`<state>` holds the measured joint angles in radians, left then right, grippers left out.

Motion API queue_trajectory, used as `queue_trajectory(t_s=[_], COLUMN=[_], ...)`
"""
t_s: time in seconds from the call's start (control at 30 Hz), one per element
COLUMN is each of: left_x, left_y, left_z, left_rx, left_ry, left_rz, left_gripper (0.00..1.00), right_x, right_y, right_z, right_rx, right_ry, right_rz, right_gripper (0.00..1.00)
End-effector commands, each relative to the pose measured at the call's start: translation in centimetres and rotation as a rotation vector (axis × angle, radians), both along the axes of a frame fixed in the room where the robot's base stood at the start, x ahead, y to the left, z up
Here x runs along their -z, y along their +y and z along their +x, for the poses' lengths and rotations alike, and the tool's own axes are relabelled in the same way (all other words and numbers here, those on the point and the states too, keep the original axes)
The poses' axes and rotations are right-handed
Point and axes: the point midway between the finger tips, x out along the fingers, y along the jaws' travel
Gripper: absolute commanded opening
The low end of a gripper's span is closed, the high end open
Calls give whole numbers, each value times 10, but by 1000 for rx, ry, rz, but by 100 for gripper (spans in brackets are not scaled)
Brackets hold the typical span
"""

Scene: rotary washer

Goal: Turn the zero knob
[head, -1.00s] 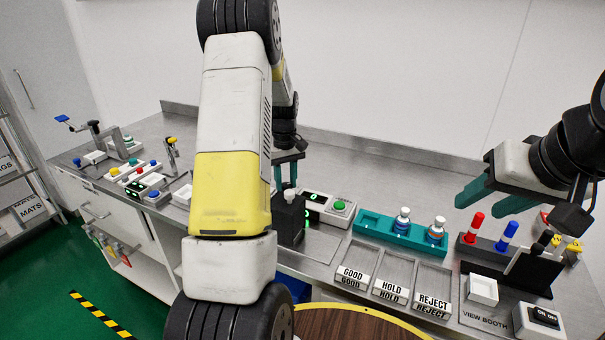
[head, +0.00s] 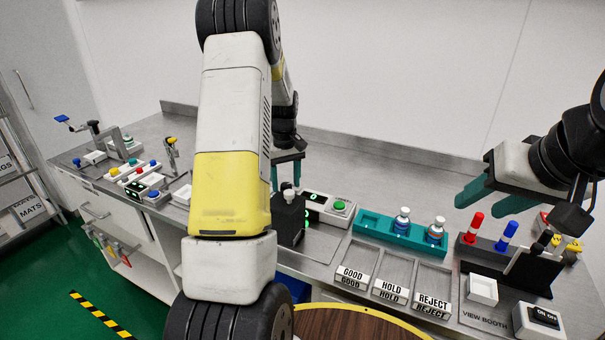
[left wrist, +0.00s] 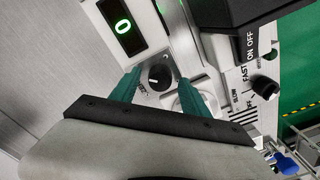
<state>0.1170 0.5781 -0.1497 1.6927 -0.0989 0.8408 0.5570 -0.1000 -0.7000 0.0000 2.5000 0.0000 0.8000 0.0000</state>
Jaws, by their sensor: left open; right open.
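The zero knob (left wrist: 159,76) is a small round black dial with a white pointer mark, on a pale panel in the left wrist view. Its lettering is partly covered and hard to read. My left gripper (left wrist: 160,84) is open, with one teal finger on either side of the knob; I cannot tell whether they touch it. In the head view my left gripper (head: 286,172) is over the bench, partly behind my own arm, and the knob is hidden there. My right gripper (head: 480,192) is open and empty above the bench at the right.
A display (left wrist: 122,24) reading 0 is beside the knob. A black switch and a speed knob (left wrist: 264,87) lie to the right in the left wrist view. A green button (head: 339,206), teal rack (head: 380,236) with vials and sorting trays (head: 396,275) stand on the bench.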

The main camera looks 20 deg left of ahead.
Motion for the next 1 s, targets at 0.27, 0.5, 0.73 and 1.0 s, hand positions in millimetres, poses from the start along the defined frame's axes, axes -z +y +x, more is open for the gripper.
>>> queue_trajectory(t_s=[0.27, 0.5, 0.73, 1.0], left_x=[-41, -72, -77, -77], left_y=[0, 0, 0, 0], left_z=[1, 1, 0, 0], left_rx=[0, 1, 0, 1], left_ry=[-5, -3, 0, -1], left_rz=[0, 0, 0, -1], left_gripper=[54, 54, 54, 54], right_x=[0, 0, 0, 0], right_y=[0, 0, 0, 0], right_z=[0, 0, 0, 0], right_rx=[0, 0, 0, 0], right_ry=[0, 0, 0, 0], right_rz=[0, 0, 0, 0], right_gripper=[46, 46, 46, 46])
